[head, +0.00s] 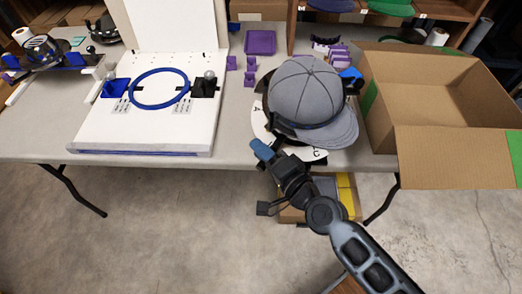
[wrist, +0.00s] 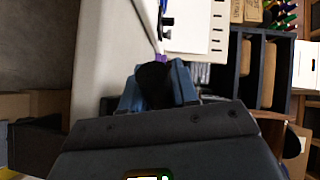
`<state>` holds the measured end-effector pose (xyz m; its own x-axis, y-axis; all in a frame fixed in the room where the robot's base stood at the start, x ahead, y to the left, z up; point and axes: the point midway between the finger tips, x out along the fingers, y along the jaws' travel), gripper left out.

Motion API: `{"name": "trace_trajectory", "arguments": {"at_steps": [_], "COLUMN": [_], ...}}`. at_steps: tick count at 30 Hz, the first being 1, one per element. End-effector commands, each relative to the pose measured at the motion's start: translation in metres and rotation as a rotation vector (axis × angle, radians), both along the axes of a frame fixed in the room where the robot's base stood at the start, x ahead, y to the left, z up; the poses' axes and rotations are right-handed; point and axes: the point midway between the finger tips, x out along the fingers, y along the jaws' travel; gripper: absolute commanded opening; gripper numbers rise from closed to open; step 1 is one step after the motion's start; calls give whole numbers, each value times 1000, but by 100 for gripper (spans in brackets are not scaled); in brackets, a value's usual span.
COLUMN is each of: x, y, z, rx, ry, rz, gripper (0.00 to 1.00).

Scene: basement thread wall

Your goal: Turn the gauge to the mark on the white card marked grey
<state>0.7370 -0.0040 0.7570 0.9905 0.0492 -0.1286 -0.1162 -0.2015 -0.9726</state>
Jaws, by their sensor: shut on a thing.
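A grey cap (head: 308,92) sits on a dark round holder at the right of the table. Under it a white plate (head: 257,122) shows the letters A and C along its front edge; other marks are hidden by the cap and my arm. My gripper (head: 262,150) is at the plate's front left edge, with its blue fingers pointing up and left. In the wrist view my gripper (wrist: 157,76) is shut on a dark rounded piece (wrist: 154,86); I cannot tell which part of the gauge it is. Small white cards (head: 122,105) with unreadable print lie on the white board.
The white board (head: 90,132) with a blue hoop (head: 159,88) stands left on the table. A purple tray (head: 260,42) and small purple blocks (head: 250,79) lie behind. An open cardboard box (head: 445,95) is close at the right. Open table (head: 230,135) lies left of the plate.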

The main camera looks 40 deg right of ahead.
Motion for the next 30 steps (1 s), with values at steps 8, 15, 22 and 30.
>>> {"name": "trace_trajectory", "arguments": {"at_steps": [8,15,22,30], "x": [1,0,-6,-45], "y": [-2,-1,-1,-3], "z": [1,1,0,4], "rx": [0,0,0,0], "ry": [-3,-2,0,1], "rz": [-4,-3,-2,-1], "gripper": [38,50,50,50]}}
